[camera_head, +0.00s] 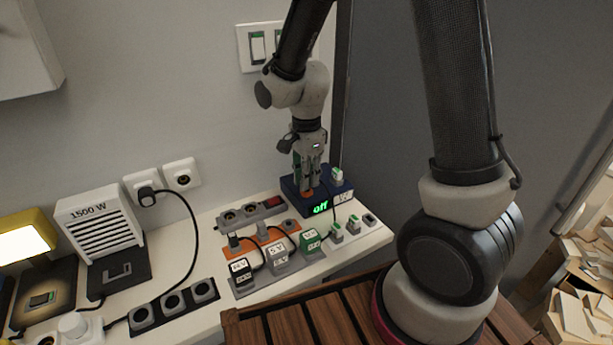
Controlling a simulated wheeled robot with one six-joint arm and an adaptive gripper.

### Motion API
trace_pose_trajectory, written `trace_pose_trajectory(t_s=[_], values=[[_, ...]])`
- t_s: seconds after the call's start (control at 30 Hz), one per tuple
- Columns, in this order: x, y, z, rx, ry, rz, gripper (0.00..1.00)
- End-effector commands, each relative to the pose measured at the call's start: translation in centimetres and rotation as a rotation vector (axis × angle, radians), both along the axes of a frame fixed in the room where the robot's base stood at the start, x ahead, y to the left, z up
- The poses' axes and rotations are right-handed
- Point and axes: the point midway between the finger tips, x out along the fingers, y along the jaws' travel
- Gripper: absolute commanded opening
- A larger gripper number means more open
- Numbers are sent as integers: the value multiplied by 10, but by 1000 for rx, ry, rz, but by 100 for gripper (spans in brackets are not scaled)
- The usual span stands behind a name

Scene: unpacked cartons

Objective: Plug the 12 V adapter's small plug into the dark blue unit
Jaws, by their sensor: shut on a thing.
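Whether the held thing is inserted is hidden. Adapters with white labels stand in front: a black one (242,271), a grey one (279,251) and a green one (311,240). Their labels are too small to read surely.
A power strip (250,214), a black socket row (173,303), a heater (100,236) and cables crowd the counter. A wall stands close behind.

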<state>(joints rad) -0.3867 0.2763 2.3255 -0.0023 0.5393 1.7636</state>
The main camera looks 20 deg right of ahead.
Motion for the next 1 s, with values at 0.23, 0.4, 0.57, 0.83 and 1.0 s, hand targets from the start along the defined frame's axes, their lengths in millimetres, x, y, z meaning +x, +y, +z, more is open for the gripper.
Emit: trace_pose_trajectory(t_s=[0.23,0.4,0.57,0.83,1.0], values=[[0,0,0,0,0,0,3],[0,0,0,0,0,0,3],[0,0,-3,0,0,0,3],[0,0,-8,0,0,0,3],[0,0,-8,0,0,0,3]])
